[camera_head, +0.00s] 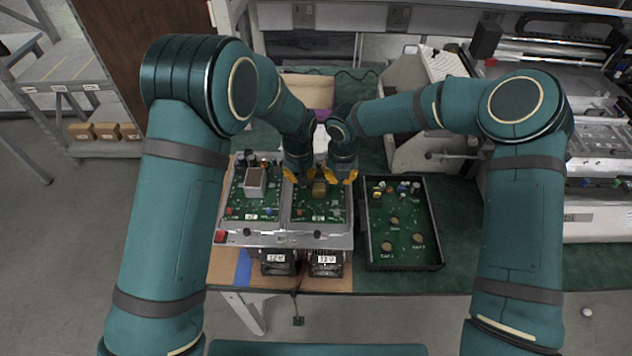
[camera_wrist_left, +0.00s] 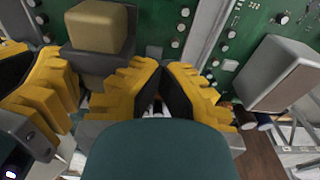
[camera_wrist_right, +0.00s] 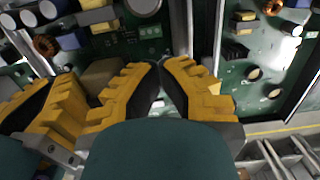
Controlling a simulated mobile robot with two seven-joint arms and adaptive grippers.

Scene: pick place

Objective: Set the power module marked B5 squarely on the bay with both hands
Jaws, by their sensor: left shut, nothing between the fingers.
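A brown block-shaped module (camera_head: 319,188) sits on the right-hand green board (camera_head: 302,212) of the metal tray, between my grippers; no B5 marking is readable on it. It shows on a dark base in the left wrist view (camera_wrist_left: 97,27) and partly hidden in the right wrist view (camera_wrist_right: 104,74). My left gripper (camera_head: 297,178) is shut and empty at its left side. My right gripper (camera_head: 345,178) is at its right side, fingertips together, nothing seen between them. Whether either touches the module I cannot tell.
A grey block (camera_head: 255,183) stands on the left-hand board. A black-framed tray (camera_head: 405,267) with a green board and several small parts lies to the right. A grey machine (camera_head: 432,150) stands behind right.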

